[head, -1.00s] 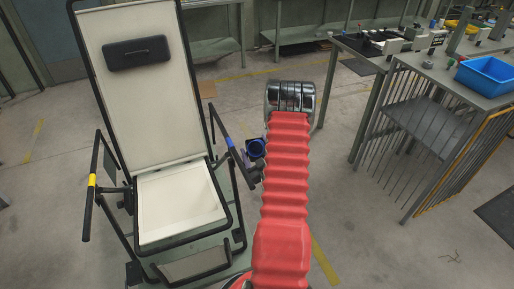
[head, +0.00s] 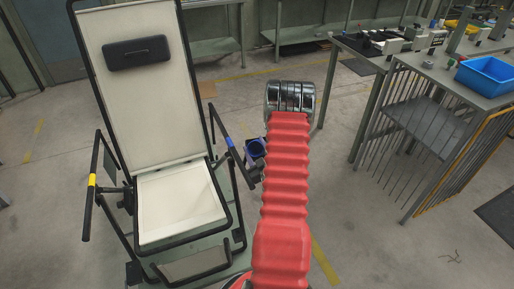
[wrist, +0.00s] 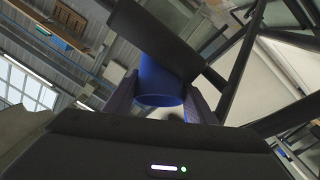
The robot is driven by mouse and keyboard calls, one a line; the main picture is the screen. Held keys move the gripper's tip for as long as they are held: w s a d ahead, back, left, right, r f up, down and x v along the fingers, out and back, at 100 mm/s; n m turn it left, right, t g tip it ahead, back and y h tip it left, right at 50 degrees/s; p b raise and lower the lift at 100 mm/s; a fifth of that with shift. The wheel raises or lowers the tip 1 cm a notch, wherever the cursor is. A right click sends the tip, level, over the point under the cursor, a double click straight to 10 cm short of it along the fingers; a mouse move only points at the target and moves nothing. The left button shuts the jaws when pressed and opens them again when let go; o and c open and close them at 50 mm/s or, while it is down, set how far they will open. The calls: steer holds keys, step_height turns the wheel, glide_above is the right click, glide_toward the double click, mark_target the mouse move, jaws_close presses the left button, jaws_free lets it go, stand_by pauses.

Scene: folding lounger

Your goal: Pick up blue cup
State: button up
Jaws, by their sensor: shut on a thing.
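The blue cup (head: 255,147) shows in the head view just left of my red arm, beside the lounger's right armrest. In the wrist view the blue cup (wrist: 160,86) sits between the two fingers of my gripper (wrist: 163,104), which is shut on it. A dark bar crosses in front of the cup's upper part in the wrist view. In the head view, my arm hides part of the gripper. The folding lounger (head: 180,205) stands at the left with its pale backrest raised.
A metal workbench (head: 430,72) with a blue bin (head: 487,75) stands at the right. Concrete floor (head: 350,190) is clear between my arm and the bench.

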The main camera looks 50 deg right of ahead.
steer(key=c, duration=0.4)
steer(key=shift+r, duration=0.1)
steer(key=shift+r, duration=4.95)
